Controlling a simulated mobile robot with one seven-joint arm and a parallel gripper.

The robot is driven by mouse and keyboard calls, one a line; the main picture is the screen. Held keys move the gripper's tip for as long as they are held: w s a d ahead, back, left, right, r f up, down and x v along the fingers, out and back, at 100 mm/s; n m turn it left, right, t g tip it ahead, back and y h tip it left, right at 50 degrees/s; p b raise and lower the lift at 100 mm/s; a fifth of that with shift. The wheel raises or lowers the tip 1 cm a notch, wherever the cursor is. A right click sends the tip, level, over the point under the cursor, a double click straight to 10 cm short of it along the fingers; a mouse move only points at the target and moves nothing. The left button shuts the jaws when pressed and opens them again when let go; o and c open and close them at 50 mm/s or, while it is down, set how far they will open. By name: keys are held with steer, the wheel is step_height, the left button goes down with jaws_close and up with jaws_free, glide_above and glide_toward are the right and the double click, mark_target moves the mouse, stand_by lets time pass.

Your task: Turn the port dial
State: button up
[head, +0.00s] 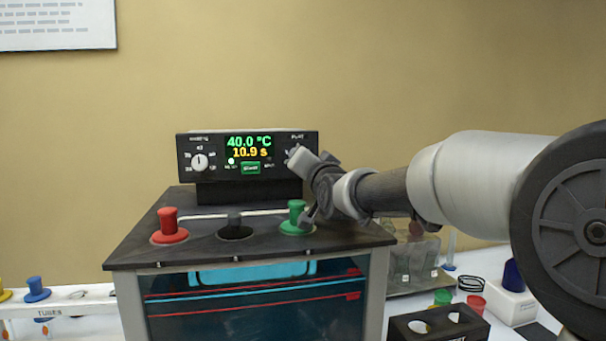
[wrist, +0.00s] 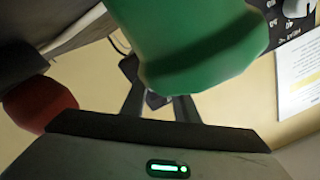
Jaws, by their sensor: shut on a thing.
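The port dial (head: 289,154) is at the right end of the black control panel (head: 214,179), mostly covered by my gripper. My gripper (head: 295,155) reaches in from the right, with its end at the dial, and appears shut on it. In the wrist view, the dark fingers of my gripper (wrist: 157,100) come close together. Their tips are hidden behind a large green stopper (wrist: 190,45). The dial's exact turn angle cannot be read.
The green stopper (head: 295,219) stands on the bath lid (head: 200,257) just below my gripper. A red stopper (head: 168,225) and a dark port (head: 235,228) are to its left. A second dial (head: 200,162) is at the panel's left. A black rack (head: 440,325) stands lower right.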

steer(key=shift+a+m+h+b, duration=0.1)
steer(key=shift+m+h+b, duration=0.4)
steer(key=shift+m+b, duration=3.1)
steer(key=shift+m, duration=0.5)
steer(key=o, duration=1.1)
steer(key=shift+c, duration=0.2)
steer(key=shift+f, duration=0.1)
